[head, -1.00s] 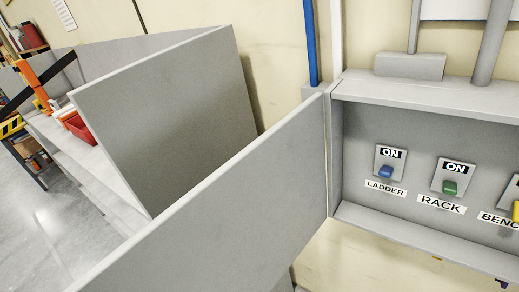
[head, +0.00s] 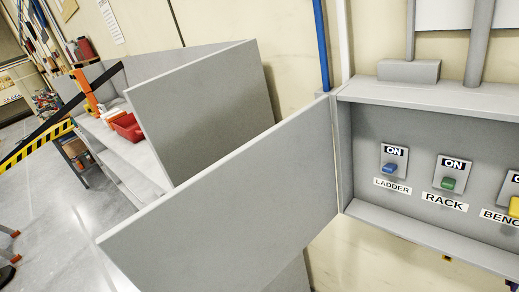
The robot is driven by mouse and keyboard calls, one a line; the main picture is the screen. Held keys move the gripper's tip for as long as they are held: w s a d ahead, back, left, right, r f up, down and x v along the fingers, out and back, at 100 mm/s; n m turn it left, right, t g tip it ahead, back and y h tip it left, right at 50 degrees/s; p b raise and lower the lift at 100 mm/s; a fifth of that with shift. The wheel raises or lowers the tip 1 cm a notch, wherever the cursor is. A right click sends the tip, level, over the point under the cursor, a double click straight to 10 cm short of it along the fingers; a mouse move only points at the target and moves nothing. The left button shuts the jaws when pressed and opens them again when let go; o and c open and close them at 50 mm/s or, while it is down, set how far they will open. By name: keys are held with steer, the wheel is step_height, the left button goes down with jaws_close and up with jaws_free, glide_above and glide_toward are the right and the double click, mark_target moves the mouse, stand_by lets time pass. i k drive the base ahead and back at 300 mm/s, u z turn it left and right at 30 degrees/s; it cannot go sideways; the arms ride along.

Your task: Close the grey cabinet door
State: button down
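The grey cabinet (head: 440,97) is mounted on the wall at the right of the head view. Its grey door (head: 235,205) is hinged on the cabinet's left side and stands wide open, reaching out to the left and toward me. Inside the cabinet are a blue switch (head: 390,169) labelled LADDER, a green switch (head: 448,183) labelled RACK, and a yellow switch (head: 514,206) at the right edge with a partly cut-off label. My gripper is not in view.
A grey upright panel (head: 205,110) stands behind the door, beside a shelf (head: 140,160) with a red bin (head: 127,126). A black-and-yellow striped barrier (head: 35,145) is at far left. The floor (head: 60,225) at lower left is mostly clear. Blue and white pipes run above the hinge side.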

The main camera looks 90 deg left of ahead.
mark_target(235, 225)
steer(key=k, duration=2.95)
steer(key=u, duration=0.65)
steer(key=i, duration=1)
steer(key=u, duration=0.05)
